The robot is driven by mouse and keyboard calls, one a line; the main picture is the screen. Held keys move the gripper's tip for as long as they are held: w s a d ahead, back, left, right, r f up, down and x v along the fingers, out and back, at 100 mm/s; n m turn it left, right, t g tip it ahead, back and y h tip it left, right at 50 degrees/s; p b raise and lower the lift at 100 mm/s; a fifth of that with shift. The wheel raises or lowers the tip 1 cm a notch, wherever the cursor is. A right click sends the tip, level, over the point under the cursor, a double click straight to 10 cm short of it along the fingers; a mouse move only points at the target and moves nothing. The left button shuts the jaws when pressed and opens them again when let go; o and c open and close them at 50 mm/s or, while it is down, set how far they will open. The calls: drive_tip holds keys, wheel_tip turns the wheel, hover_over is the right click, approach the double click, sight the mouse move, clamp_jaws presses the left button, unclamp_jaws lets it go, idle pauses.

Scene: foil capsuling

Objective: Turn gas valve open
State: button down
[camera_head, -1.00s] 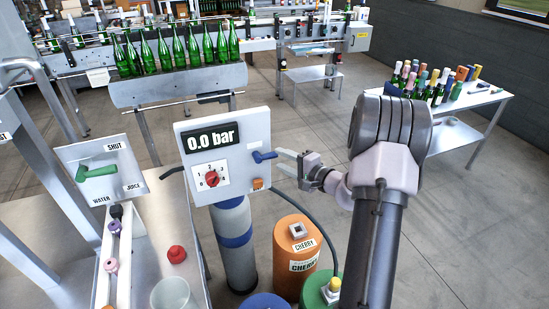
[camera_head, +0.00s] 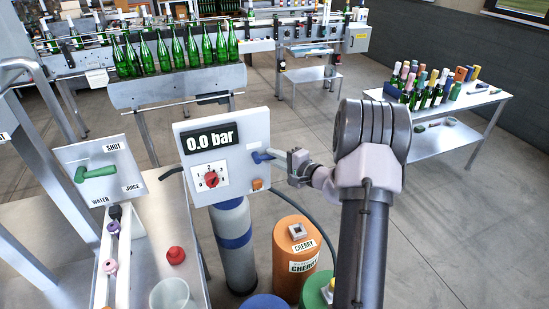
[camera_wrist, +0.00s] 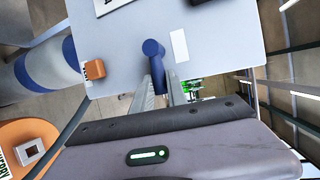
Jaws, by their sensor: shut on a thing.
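The blue gas valve lever (camera_head: 259,157) sticks out from the right side of the light grey panel (camera_head: 228,187). The panel's display (camera_head: 210,140) reads 0.0 bar. A red dial knob (camera_head: 211,180) sits below the display. The lever's outer end is partly hidden between the fingers.
An orange button (camera_head: 257,184) sits below the lever. A gas cylinder (camera_head: 232,225) stands under the panel, with an orange CHERRY drum (camera_head: 293,262) beside it.

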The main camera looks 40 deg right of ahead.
drive_tip(key=shift+f, duration=0.15)
drive_tip(key=a+f+m+t+b, duration=0.1)
drive_tip(key=m+b, duration=0.3)
drive_tip(key=a+f+m+t+b, duration=0.1)
drive_tip(key=f+m+t+b, duration=0.1)
drive_tip(key=m+b, duration=0.2)
drive_tip(key=a+f+m+t+b, duration=0.1)
drive_tip(key=f+m+t+b, duration=0.1)
drive_tip(key=m+b, duration=0.3)
drive_tip(key=shift+w+b, duration=0.35)
drive_tip(key=shift+b, duration=0.4)
drive_tip(key=shift+w+a+f+m+t+h, duration=0.1)
drive_tip(key=shift+a+m+t+h, duration=0.35)
drive_tip(key=shift+m, duration=0.6)
drive_tip(key=shift+w+a+f+m+t+h, duration=0.1)
drive_tip(key=shift+a+m+h, duration=0.1)
drive_tip(key=shift+m+h, duration=0.7)
drive_tip(key=shift+w+a+m+t+h, duration=0.1)
drive_tip(key=shift+a+m+t+h, duration=0.2)
drive_tip(key=shift+m, duration=0.95)
drive_tip(key=shift+h, duration=0.25)
drive_tip(key=c, duration=1.3)
unclamp_jaws()
